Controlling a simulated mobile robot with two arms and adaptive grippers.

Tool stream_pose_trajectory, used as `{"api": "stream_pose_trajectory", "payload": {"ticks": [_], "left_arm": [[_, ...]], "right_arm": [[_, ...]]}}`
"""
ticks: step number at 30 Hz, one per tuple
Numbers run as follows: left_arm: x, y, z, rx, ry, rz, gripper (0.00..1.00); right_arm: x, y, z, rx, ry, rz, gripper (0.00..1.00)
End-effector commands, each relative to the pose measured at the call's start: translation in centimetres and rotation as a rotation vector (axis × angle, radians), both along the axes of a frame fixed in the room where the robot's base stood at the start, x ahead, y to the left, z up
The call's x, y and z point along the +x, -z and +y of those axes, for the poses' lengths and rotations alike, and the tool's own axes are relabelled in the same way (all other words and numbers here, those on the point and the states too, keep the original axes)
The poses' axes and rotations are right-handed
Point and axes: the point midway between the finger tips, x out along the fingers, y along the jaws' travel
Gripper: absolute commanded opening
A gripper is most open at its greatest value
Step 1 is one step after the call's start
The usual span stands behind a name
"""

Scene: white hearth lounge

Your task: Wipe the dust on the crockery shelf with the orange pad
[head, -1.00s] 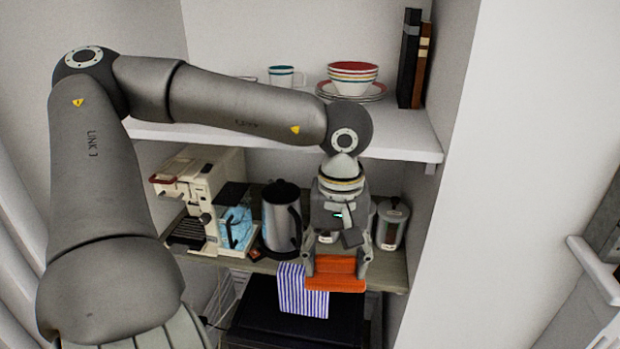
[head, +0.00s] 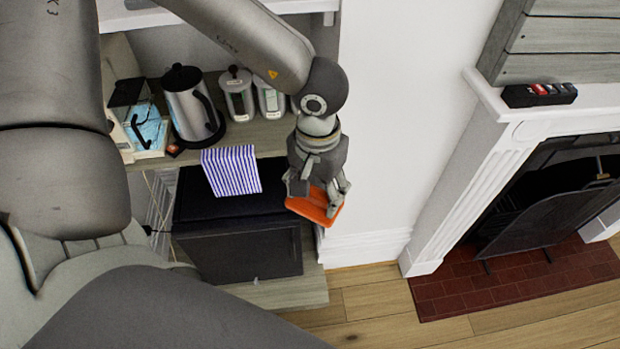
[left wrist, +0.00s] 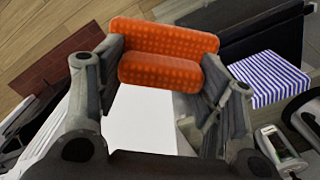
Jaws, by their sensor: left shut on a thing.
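My left gripper (head: 318,192) is shut on the orange pad (head: 314,207), in front of the right end of the wooden shelf with the kettle. In the left wrist view the orange pad (left wrist: 168,52) lies between both fingers. The crockery shelf is the white upper board (head: 300,6); only its lower right edge shows at the top of the head view. Its crockery and any dust are out of view. My right gripper is in neither view.
The wooden shelf (head: 262,133) holds a kettle (head: 190,105), two canisters and a coffee machine. A striped cloth (head: 231,170) hangs over its front edge, also in the left wrist view (left wrist: 268,80). A white fireplace (head: 480,150) stands at the right. The floor (head: 385,300) between is clear.

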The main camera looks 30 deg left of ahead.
Motion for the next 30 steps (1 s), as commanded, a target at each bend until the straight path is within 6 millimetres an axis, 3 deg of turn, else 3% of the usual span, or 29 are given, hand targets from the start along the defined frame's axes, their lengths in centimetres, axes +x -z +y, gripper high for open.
{"api": "stream_pose_trajectory", "payload": {"ticks": [8, 15, 24, 30], "left_arm": [[1.1, -1.5, 4.3, -0.005, -0.102, -0.004, 0.43], [1.4, -3.4, 10.4, -0.009, -0.257, -0.007, 0.43], [-0.7, -4.1, 17.1, -0.009, -0.466, -0.005, 0.43], [-2.7, -2.5, 18.7, -0.012, -0.563, -0.002, 0.43]], "right_arm": [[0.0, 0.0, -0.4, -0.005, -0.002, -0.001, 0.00], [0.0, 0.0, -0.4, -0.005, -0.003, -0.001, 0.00], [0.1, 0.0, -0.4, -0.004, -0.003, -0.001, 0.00], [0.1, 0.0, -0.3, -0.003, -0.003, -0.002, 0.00]]}}
